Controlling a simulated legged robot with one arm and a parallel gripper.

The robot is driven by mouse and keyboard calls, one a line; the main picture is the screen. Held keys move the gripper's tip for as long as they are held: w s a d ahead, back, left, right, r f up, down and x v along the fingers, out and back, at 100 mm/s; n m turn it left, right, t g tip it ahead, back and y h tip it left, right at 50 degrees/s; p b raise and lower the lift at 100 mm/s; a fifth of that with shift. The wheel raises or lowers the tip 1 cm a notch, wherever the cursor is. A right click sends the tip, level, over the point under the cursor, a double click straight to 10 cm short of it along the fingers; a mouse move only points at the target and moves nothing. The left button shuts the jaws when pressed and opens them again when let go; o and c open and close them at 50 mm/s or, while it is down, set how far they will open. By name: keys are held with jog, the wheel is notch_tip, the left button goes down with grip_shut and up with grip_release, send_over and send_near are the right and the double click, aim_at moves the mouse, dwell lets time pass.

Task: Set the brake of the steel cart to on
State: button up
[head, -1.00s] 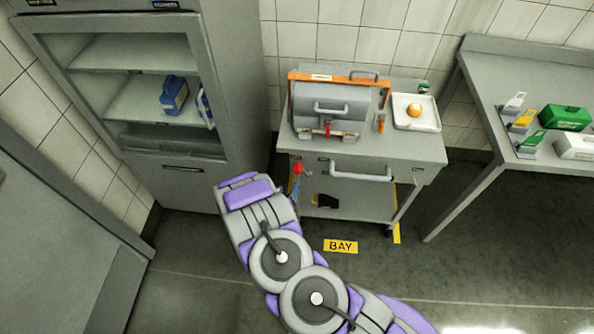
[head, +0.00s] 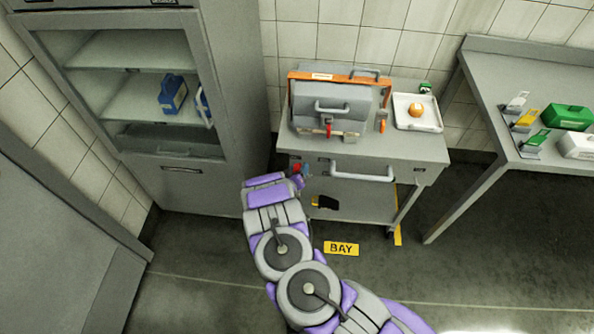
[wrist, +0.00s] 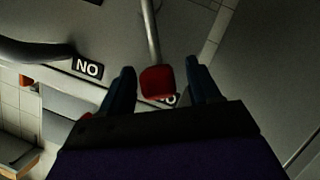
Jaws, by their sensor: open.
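The steel cart (head: 407,147) stands against the tiled wall. Its brake lever ends in a red knob (wrist: 157,83) on a thin metal rod (wrist: 150,35), in the wrist view. My gripper (wrist: 160,76) is open, with one dark finger on each side of the red knob. I cannot tell whether either finger touches it. In the head view my gripper (head: 297,181) is at the cart's front left corner, and the knob is mostly hidden. A label (wrist: 88,68) reads "NO", likely "ON" upside down, left of the lever. Another label behind the knob is partly covered.
A grey cabinet (head: 185,178) stands left, a steel table (head: 490,80) right. Floor around the yellow BAY sign (head: 341,248) is clear.

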jog(key=shift+c, duration=0.3)
grip_shut()
dwell(0.3)
